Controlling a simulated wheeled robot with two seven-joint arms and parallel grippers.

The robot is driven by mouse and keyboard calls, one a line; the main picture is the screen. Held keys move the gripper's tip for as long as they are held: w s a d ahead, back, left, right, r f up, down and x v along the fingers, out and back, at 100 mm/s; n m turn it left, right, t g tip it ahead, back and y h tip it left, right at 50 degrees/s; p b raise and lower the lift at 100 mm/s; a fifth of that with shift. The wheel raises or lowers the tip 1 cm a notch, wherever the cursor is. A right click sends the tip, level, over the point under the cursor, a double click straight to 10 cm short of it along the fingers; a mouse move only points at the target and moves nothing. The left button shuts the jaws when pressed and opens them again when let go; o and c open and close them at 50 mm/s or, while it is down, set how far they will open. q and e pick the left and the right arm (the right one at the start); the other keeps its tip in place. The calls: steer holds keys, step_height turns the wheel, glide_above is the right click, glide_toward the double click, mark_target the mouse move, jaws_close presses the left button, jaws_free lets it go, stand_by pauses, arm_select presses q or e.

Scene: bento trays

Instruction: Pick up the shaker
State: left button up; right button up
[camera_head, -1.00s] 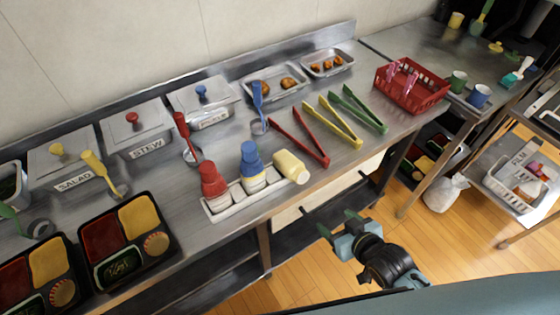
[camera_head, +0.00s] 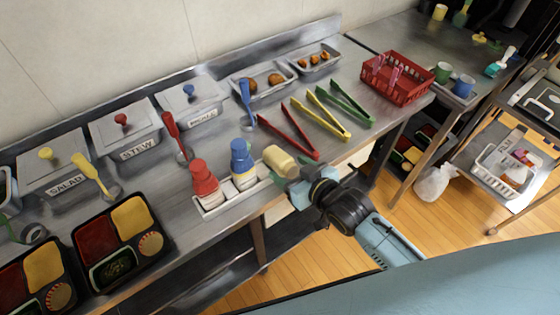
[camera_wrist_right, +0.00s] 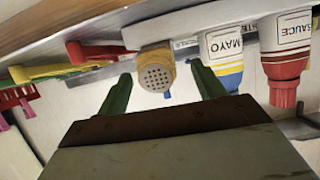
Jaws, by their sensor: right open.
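My right gripper (camera_head: 304,180) is at the shaker's lower right in the head view, partly covering that end. In the wrist view its two green fingers (camera_wrist_right: 161,76) stand open, one on each side of the shaker, with visible gaps. I cannot tell how deep the shaker sits between them. My left gripper is not in view.
A red sauce bottle (camera_head: 204,182) and a blue-capped mayo bottle (camera_head: 242,162) stand in the rack left of the shaker. Red tongs (camera_head: 290,134), yellow tongs (camera_head: 325,118) and green tongs (camera_head: 352,103) lie behind it. The counter's front edge runs just below the rack.

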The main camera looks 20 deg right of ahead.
mark_target(281, 161)
steer(key=x, duration=0.5)
steer(key=shift+d+b, duration=0.15)
steer(key=shift+b, duration=0.2)
steer(key=shift+c, duration=0.5)
steer(key=c, duration=1)
steer(key=shift+r, duration=0.1)
steer(key=shift+c, duration=0.4)
